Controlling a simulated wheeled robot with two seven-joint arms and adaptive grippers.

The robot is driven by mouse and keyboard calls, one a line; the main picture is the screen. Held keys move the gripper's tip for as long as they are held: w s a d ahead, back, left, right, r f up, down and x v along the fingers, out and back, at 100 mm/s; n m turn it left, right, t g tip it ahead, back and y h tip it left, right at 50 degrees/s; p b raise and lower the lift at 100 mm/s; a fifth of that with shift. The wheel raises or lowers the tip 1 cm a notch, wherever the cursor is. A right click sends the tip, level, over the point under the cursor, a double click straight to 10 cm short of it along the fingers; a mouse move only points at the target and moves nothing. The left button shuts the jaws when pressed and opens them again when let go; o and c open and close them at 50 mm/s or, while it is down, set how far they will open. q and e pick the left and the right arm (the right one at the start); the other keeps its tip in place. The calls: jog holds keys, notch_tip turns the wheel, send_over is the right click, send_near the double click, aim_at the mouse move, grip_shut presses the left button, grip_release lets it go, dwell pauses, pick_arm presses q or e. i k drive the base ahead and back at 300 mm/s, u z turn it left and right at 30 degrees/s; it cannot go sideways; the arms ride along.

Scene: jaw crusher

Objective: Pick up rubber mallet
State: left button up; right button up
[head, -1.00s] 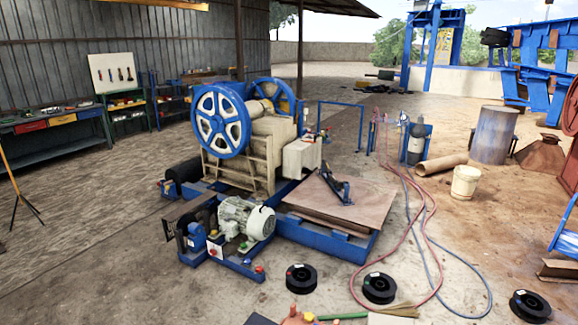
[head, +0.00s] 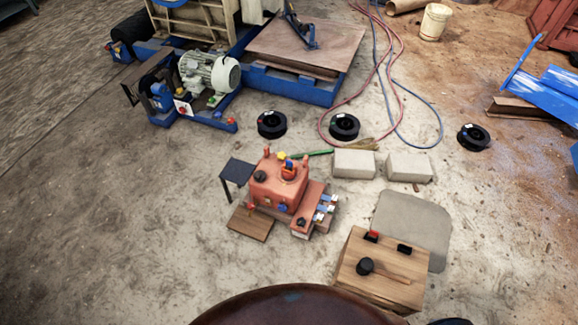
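What looks like the rubber mallet lies on top of a wooden box (head: 350,285) at the lower right of the head view. Its black head (head: 365,266) is at the left, and a thin wooden-coloured handle seems to run right from it, hard to tell from the box top. A small red item (head: 372,236) and a small black item (head: 404,249) are on the far part of the same box. Neither of my grippers is in view.
An orange machine (head: 279,185) stands left of the box, with a small dark table (head: 237,170) beside it. Two pale blocks (head: 353,164) (head: 410,167) and a grey mat (head: 412,225) lie beyond the box. A dark rounded surface fills the bottom edge. Floor at left is clear.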

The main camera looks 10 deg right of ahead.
aim_at(366, 266)
jog(key=z, duration=1.3)
jog(key=k, duration=0.15)
